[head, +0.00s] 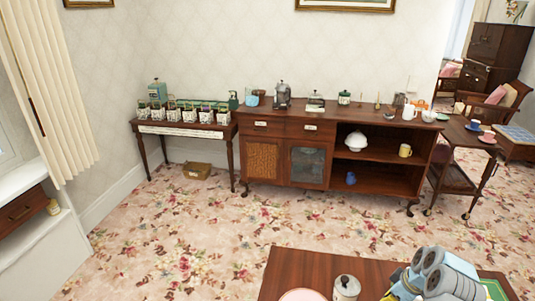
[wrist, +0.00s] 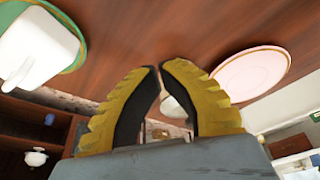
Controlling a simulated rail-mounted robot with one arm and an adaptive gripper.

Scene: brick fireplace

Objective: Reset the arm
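My gripper (wrist: 158,68) shows large in the wrist view, with yellow ribbed fingers and black inner pads. In the head view my gripper (head: 393,284) is partly hidden by my light blue arm at the lower right, over the dark wooden table (head: 300,262).
A pink plate (head: 303,295) lies on the near table; it also shows in the wrist view (wrist: 252,72). A white block-like thing (wrist: 38,48) is on a green round thing (wrist: 75,57). A loaded sideboard (head: 325,136) stands across the open carpet (head: 190,235).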

